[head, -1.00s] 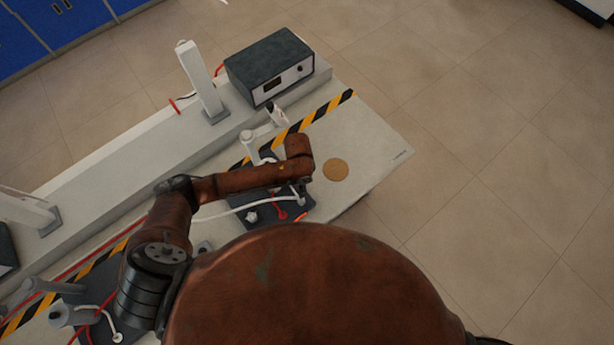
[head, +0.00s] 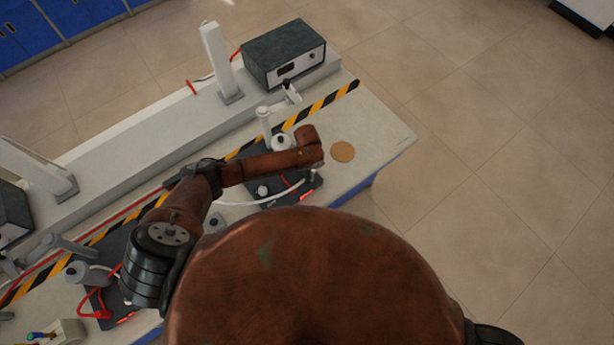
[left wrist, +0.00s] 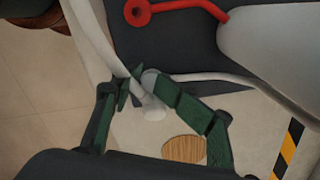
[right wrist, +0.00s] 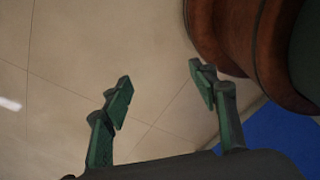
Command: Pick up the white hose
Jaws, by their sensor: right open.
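The white hose (head: 250,203) runs in a curve over a dark mat (head: 262,198) towards my left gripper (head: 315,176), partly hidden by my arm. In the left wrist view the hose (left wrist: 205,77) reaches the fingertips of my left gripper (left wrist: 140,88). The fingers are close together with the hose's white end between them. A pale end piece (left wrist: 153,108) shows just below the fingertips. My right gripper (right wrist: 160,90) is open and empty, over the floor. It is not in the head view.
A wooden disc (head: 343,152) lies on the table near its right end. A dark box instrument (head: 284,55) and a white post (head: 216,62) stand on the raised back shelf. A red piece (left wrist: 138,12) is on the mat. Red hoses lie at the lower left. Floor is clear at right.

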